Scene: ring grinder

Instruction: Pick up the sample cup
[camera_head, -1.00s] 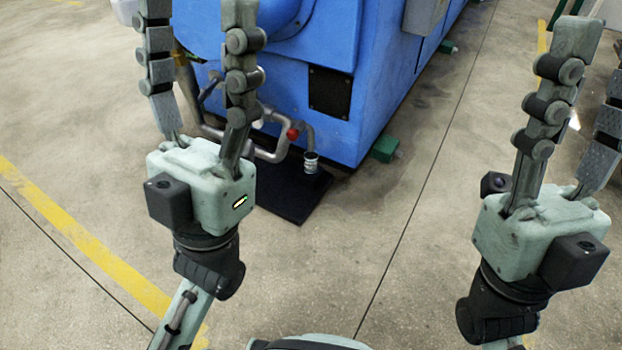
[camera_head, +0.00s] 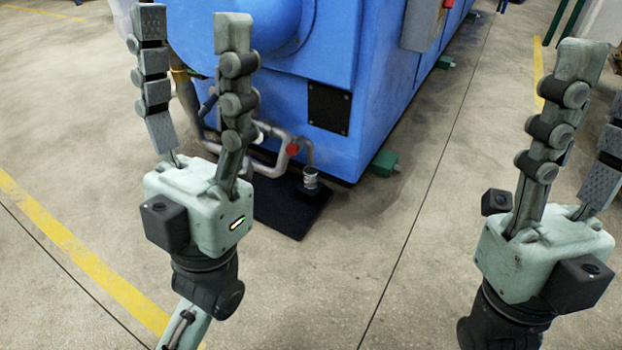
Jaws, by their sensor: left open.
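The sample cup (camera_head: 310,177) is small, with a grey and white side. It stands upright on a black mat (camera_head: 290,217) on the floor, under the end of a grey pipe. My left gripper (camera_head: 190,18) is open and empty, to the left of the cup and apart from it, with its fingers pointing up the picture. My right gripper (camera_head: 597,70) is at the right edge, with one finger partly cut off by the frame. Its fingers are apart and nothing shows between them.
A large blue machine (camera_head: 365,80) stands behind the cup. Grey pipes with a red valve knob (camera_head: 292,149) come out of its front low down. A green foot (camera_head: 382,163) sits at its base. The concrete floor (camera_head: 400,260) in front is clear. A yellow line (camera_head: 90,265) crosses the left.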

